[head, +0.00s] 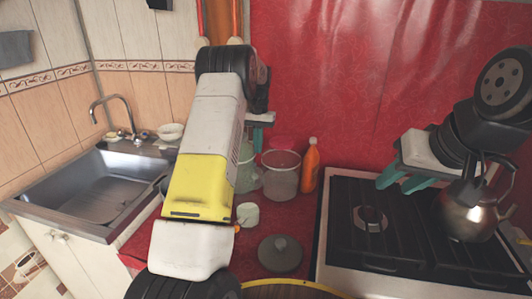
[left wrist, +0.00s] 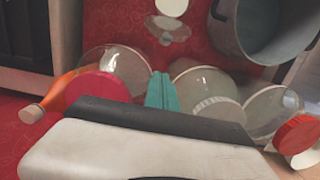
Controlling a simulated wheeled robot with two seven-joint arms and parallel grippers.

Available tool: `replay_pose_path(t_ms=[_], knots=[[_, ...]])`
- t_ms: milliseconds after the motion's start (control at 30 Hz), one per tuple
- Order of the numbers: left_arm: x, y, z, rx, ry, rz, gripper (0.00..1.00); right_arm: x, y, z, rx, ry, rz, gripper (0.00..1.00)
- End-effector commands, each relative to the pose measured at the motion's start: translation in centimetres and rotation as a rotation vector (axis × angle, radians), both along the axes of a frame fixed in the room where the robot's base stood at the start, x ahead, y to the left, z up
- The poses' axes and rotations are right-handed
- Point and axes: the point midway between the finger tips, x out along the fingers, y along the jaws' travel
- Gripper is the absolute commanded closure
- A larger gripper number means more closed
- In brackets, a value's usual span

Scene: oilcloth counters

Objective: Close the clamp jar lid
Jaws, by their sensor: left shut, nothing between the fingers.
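The clamp jar appears to be the clear glass jar (head: 282,180) on the red counter. Its pinkish-red lid (head: 283,144) stands open on the wall side. In the left wrist view, the lid (left wrist: 100,86) shows in front of the clear jar body (left wrist: 124,66). My left gripper (head: 257,138) is above and left of this jar in the head view, partly hidden by its arm. Its teal fingers (left wrist: 160,91) are shut and empty, just right of the lid in the left wrist view. My right gripper (head: 402,183) is open beside the kettle, over the stove.
An orange bottle (head: 310,166) stands close to the jar's right. Another glass jar (head: 245,172) is at its left. A dark round lid (head: 280,254) and a small white container (head: 248,214) lie nearer. A kettle (head: 465,208) stands on the stove (head: 340,232); a sink (head: 95,195) is left.

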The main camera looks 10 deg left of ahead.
Motion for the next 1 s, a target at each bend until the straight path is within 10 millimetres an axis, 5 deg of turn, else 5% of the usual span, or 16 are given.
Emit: replay_pose_path(t_ms=[200,500,1000], knots=[[-0.7,0.1,-4.1,0.0,-0.001,0.001,1.0,0.0,0.0,0.0,0.0,0.0,0.0,0.64],[-3.7,0.1,-2.5,0.0,-0.001,0.0,1.0,0.0,0.0,0.0,0.0,0.0,0.0,0.64],[-4.1,0.1,-2.3,0.0,-0.006,0.0,1.0,0.0,0.0,0.0,0.0,0.0,0.0,0.64]])
